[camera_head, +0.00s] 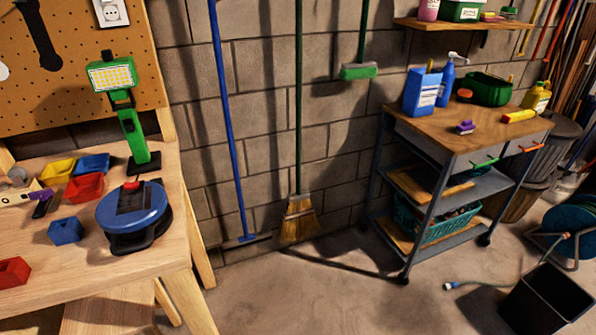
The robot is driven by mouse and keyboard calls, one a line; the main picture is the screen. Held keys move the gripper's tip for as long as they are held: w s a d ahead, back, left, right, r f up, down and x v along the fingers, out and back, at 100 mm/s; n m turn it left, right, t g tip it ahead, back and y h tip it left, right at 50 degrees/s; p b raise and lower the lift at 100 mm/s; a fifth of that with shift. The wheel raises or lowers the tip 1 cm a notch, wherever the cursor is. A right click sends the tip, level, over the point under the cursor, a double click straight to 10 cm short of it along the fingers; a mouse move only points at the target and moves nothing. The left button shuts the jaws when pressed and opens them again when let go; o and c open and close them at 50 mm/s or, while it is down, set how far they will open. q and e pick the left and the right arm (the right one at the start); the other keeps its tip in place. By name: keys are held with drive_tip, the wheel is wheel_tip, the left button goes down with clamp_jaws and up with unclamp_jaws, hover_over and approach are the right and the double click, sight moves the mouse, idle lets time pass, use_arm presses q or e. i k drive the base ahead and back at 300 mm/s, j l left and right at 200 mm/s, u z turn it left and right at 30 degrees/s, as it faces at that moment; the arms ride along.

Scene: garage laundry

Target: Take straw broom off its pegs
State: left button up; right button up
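The straw broom (299,219) hangs upright against the grey block wall, bristles down, with a dark green handle that runs up out of the top of the picture. Its bristles are just above the floor or close to it; I cannot tell if they touch. Its pegs are not in view. Neither of my grippers is in view.
A blue-handled tool (230,130) hangs left of the broom, and a green brush (358,71) hangs to its right. A wooden workbench (150,270) stands at left, a wheeled cart (415,130) at right. A black bin (545,300) stands front right. Floor between is clear.

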sight(299, 217)
drive_tip(key=i+l+u, duration=0.1)
drive_tip(key=u, duration=0.25)
drive_tip(key=i+l+u, duration=0.1)
drive_tip(key=u, duration=0.3)
drive_tip(key=l+u, duration=0.1)
drive_tip(key=u, duration=0.25)
drive_tip(key=i+l+u, duration=0.25)
drive_tip(key=l, duration=0.15)
drive_tip(key=l+u, duration=0.2)
drive_tip(key=l, duration=0.2)
drive_tip(key=i+l, duration=0.1)
drive_tip(key=l, duration=0.45)
drive_tip(key=i+l+u, duration=0.1)
drive_tip(key=l, duration=1)
drive_tip(key=i+u, duration=0.05)
